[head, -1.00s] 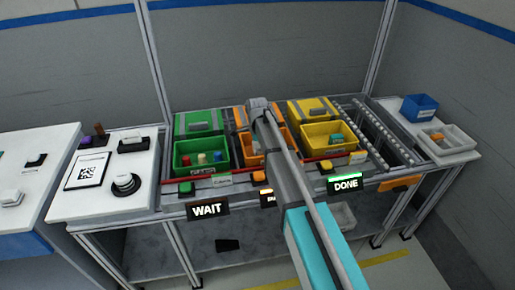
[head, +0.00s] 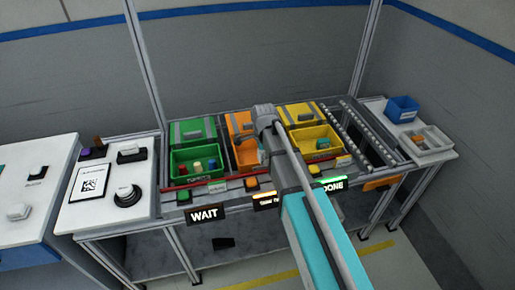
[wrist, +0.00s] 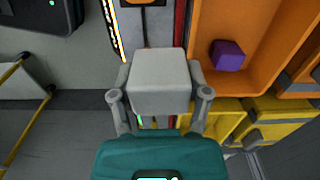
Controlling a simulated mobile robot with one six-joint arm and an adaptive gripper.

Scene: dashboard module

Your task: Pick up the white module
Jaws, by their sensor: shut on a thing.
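In the wrist view, the white module (wrist: 158,82) is a pale block between the two fingers of my gripper (wrist: 160,98). My gripper is shut on it, with one grey finger on each side. The block hides part of the bench strip behind it. In the head view, my arm reaches over the bench between the orange bin (head: 247,154) and the yellow bin (head: 312,141). The fingers and the held module are hidden there.
The wrist view shows a purple cube (wrist: 227,54) in the orange bin beside the module. The green bin (head: 190,166) holds several parts. Signs WAIT (head: 204,216) and DONE (head: 335,184) line the front edge. A blue bin (head: 402,109) and grey tray (head: 425,142) stand right.

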